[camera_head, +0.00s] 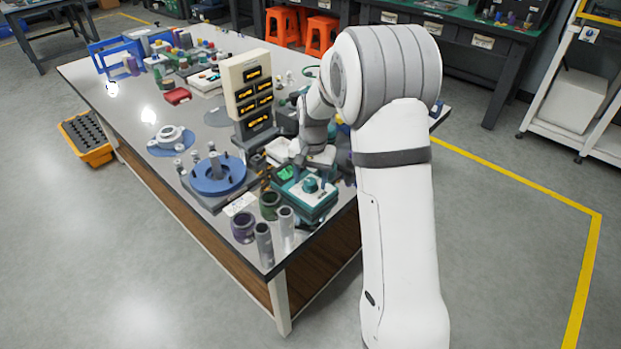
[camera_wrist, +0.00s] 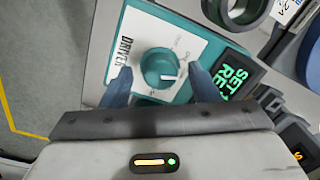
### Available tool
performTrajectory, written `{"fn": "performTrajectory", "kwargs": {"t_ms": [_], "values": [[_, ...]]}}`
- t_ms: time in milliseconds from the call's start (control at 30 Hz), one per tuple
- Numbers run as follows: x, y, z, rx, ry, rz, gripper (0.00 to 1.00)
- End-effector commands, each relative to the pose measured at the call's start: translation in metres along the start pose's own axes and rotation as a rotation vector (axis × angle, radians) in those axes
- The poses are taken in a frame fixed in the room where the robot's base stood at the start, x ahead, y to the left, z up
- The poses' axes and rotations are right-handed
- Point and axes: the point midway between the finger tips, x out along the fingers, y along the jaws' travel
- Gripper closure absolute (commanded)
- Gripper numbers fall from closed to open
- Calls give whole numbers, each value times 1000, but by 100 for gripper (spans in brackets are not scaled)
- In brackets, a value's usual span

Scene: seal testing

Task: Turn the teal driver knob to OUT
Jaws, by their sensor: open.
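The teal driver box (camera_head: 316,207) sits at the near right corner of the table. Its round teal knob (camera_head: 311,184) stands on a white panel marked DRIVER. In the wrist view the knob (camera_wrist: 157,66) lies between my gripper's two blue-grey fingers (camera_wrist: 160,74), with a gap on each side. My gripper is open and looks down on the panel. The knob's white pointer line points right in the wrist view, toward the green-lettered display (camera_wrist: 232,80). The small print around the knob is too faint to read. Whether the fingertips reach down beside the knob is unclear.
A dark green ring (camera_head: 270,204), a purple ring (camera_head: 244,228) and grey cylinders (camera_head: 264,245) stand left of the driver box. A blue round fixture (camera_head: 217,177) and a beige indicator panel (camera_head: 247,88) stand farther left and behind. The table edge is close on the right.

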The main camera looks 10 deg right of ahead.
Motion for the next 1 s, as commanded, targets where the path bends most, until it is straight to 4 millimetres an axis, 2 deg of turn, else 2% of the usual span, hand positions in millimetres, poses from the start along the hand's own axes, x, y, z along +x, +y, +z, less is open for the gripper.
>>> {"fn": "performTrajectory", "kwargs": {"t_ms": [200,733,1000], "values": [[0,0,0,0,0,0,46],[0,0,0,0,0,0,89],[0,0,0,-29,-2,0,89]]}}
